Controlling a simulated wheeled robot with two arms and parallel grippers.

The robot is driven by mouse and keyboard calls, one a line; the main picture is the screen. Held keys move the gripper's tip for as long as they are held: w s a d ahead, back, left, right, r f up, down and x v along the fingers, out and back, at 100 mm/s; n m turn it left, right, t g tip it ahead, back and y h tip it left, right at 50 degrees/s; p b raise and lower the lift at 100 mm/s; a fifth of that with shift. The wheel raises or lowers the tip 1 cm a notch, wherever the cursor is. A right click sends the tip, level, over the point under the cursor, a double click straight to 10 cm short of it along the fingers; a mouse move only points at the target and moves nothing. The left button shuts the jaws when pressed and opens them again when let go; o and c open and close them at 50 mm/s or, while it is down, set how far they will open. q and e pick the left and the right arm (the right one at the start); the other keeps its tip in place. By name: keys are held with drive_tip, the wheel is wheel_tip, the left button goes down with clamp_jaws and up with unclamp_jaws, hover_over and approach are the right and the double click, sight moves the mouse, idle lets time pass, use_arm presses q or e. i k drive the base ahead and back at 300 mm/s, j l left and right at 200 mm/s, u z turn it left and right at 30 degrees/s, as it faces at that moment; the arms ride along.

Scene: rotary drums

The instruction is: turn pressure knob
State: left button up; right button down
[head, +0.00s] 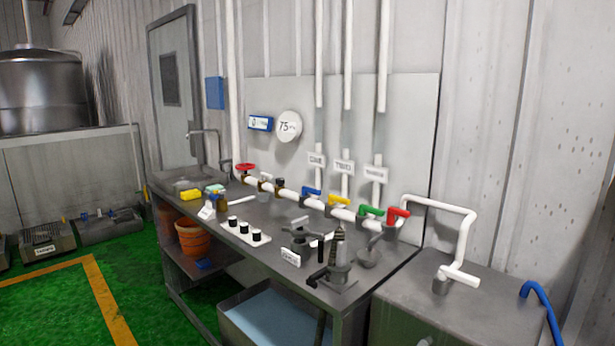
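No label in view reads as a pressure knob, so I cannot tell which control it is. A white pipe (312,203) runs along the back of the grey bench (188,212). It carries a red handwheel (246,167) at its left end and a small black knob (280,183) further right. Three black-topped knobs or pegs stand on a white strip (262,243) near the bench's front. A round white sign or gauge reading 75 (289,126) is on the wall panel above, beside a blue-framed display (260,123). Neither of my grippers shows in the head view.
Blue (311,191), yellow (339,199), green (371,210) and red (398,213) lever handles line the pipe's right part. Dark fittings with handles (331,277) stand at the bench's front right. A grey cabinet (430,300) adjoins the bench. Green floor (60,315) is clear at left.

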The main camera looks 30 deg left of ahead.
sight(279, 182)
drive_tip(key=i+j+z, duration=0.15)
drive_tip(key=j+z, duration=0.6)
drive_tip(key=j, duration=0.25)
drive_tip(key=i, duration=0.05)
